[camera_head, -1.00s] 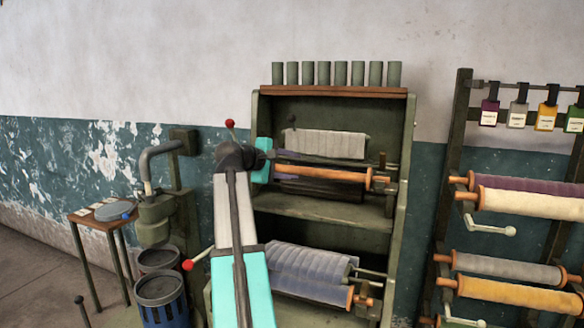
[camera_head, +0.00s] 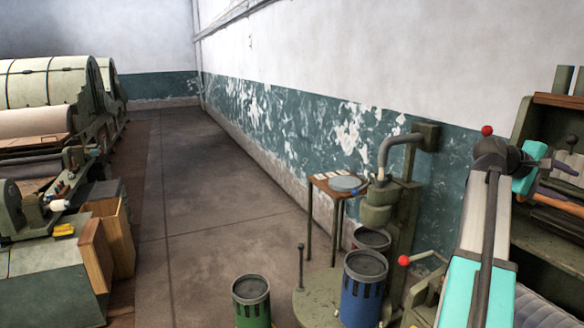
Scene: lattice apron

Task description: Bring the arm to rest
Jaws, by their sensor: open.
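My arm rises at the right of the head view, with cyan and pale grey links and a dark joint near its top. My gripper (camera_head: 553,163) is at the end of the short cyan link, pointing right. It is small and partly lost against the dark shelf rack (camera_head: 542,99), but it looks open, with nothing visible between its jaws. I cannot tell how far it is from the rack.
A pump-like machine (camera_head: 378,208) with a bent pipe stands left of my arm, beside a blue bin (camera_head: 362,300) and a green bin (camera_head: 251,300). A small table (camera_head: 322,187) is behind. Large roller machinery (camera_head: 50,120) stands left. The floor between is clear.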

